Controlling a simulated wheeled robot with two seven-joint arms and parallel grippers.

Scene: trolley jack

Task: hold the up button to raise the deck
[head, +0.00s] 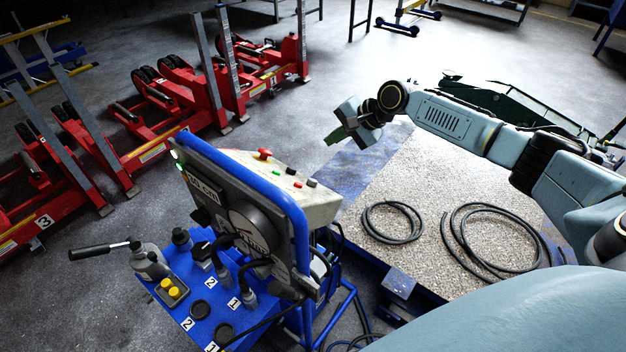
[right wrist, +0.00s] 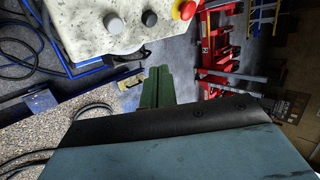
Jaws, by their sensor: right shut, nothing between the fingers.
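The control box (head: 318,207) has a pale sloped top on a blue-framed stand. Its top carries a red mushroom button (head: 264,153), a green button (head: 276,171), a small red button (head: 298,184) and a dark button (head: 312,183). I cannot read which is the up button. In the right wrist view, a grey knob (right wrist: 113,24), a black button (right wrist: 149,18) and the red mushroom button (right wrist: 184,9) show at the top. My right gripper (head: 332,138), with green fingers (right wrist: 157,88), is shut and empty, apart from the box, behind and right of it. My left gripper is out of view.
A deck with a speckled surface (head: 430,190) lies right of the box, with coiled black hoses (head: 393,222) on it. Red lifting columns (head: 170,100) stand at the left. A blue console tray (head: 205,290) with a lever and sockets is in front.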

